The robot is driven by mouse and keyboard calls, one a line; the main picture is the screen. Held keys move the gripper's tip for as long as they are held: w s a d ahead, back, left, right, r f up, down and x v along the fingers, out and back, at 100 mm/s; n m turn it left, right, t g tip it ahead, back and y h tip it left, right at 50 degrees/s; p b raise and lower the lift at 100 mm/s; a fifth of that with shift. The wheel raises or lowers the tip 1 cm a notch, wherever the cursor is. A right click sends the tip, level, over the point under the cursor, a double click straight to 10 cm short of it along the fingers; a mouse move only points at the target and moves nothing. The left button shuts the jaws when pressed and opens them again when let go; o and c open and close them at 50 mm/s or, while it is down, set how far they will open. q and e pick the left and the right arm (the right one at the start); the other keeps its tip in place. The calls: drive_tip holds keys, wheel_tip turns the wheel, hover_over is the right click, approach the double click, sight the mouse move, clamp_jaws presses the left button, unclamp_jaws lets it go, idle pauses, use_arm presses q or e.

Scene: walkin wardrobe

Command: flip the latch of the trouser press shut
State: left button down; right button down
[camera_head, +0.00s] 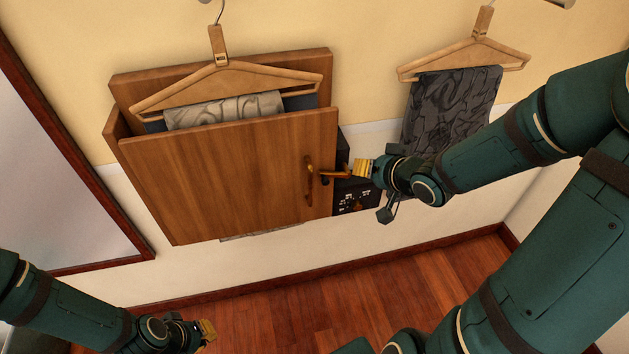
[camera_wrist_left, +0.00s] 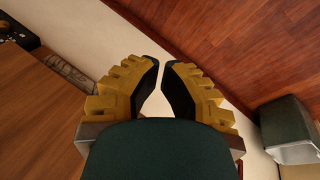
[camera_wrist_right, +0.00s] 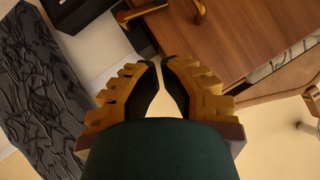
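The wooden trouser press (camera_head: 230,175) hangs on the wall in the head view, its front panel tilted forward with an open gap along the top. A brass latch (camera_head: 332,176) sticks out sideways at the panel's right edge, beside a vertical brass handle (camera_head: 310,183). In the right wrist view the latch (camera_wrist_right: 140,13) lies just beyond the fingertips (camera_wrist_right: 161,64), and contact cannot be told.
A wooden hanger with light cloth (camera_head: 225,110) sits in the press gap. A dark control box (camera_head: 352,190) adjoins its right side. Dark patterned trousers (camera_head: 450,105) hang at right behind my right arm. A framed mirror (camera_head: 60,170) stands left. The floor below is clear.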

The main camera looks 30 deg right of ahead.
drive_tip(key=b, duration=0.5)
hover_over(327, 173)
drive_tip(key=s+d, duration=0.2)
drive_tip(key=s, duration=0.2)
wheel_tip(327, 173, down, 6)
drive_tip(key=shift+w+a+f+b, duration=0.2)
drive_tip(key=shift+a+f+b, duration=0.25)
drive_tip(key=shift+f, duration=0.35)
drive_tip(key=shift+w+a+f+b, duration=0.15)
drive_tip(key=shift+a+f+b, duration=0.25)
drive_tip(key=shift+f, duration=0.35)
